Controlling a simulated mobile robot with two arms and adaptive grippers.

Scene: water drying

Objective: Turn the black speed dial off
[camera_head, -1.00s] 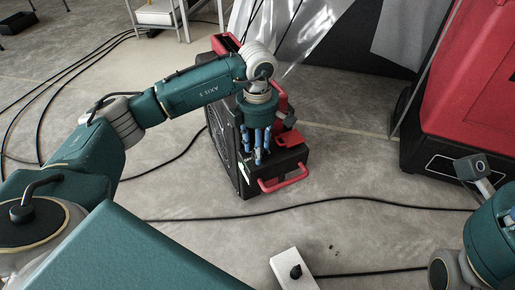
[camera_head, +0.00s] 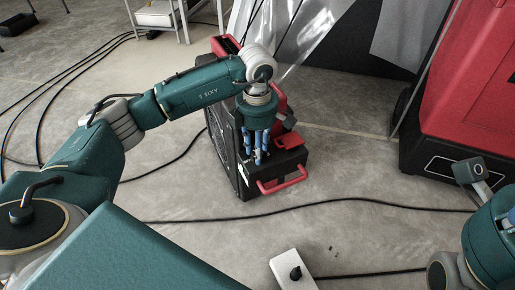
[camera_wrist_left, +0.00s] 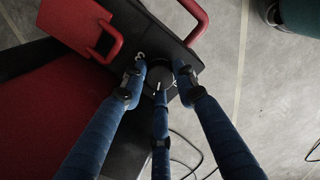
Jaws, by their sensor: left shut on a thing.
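The black speed dial (camera_wrist_left: 158,77) shows in the left wrist view, a round knob with a small white mark, on the top face of a black and red blower (camera_head: 240,165). My left gripper (camera_head: 257,158) points straight down over the blower's top in the head view. In the left wrist view its blue fingers (camera_wrist_left: 160,88) close around the dial, one on each side and one at its lower edge. In the head view the fingers hide the dial. My right gripper is not in view; only part of my right arm shows at the right edge.
The blower has red handles (camera_head: 283,182). A large red machine (camera_head: 470,90) stands at the right. Black cables cross the concrete floor, and a white power strip (camera_head: 291,268) lies at the front. A metal-legged stand is at the back left.

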